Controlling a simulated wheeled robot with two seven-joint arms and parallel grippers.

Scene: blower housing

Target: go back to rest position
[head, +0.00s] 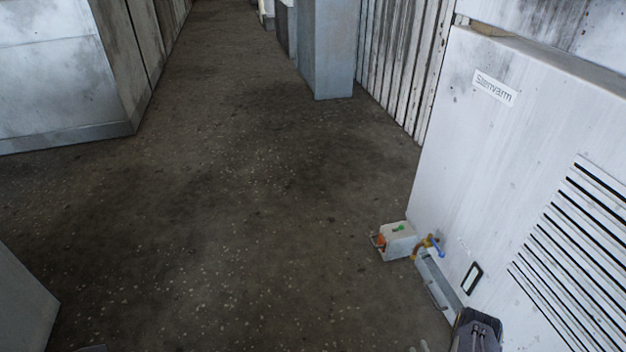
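My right gripper (478,334) shows at the bottom edge, right of the middle, as a dark grey shape cut off by the frame. It is close to the front of the white blower housing (470,150). Its fingertips are not clear, so I cannot tell whether it is open or shut, and no held object can be made out. My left gripper cannot be made out; only a thin grey sliver shows at the bottom left edge.
A small white box (398,240) with red and green parts, a blue and yellow fitting (432,246) and a grey channel (437,280) sit low beside the housing. Grey cabinets (60,70) stand at left, a blue-grey pillar (333,50) behind. The middle floor (230,200) is clear.

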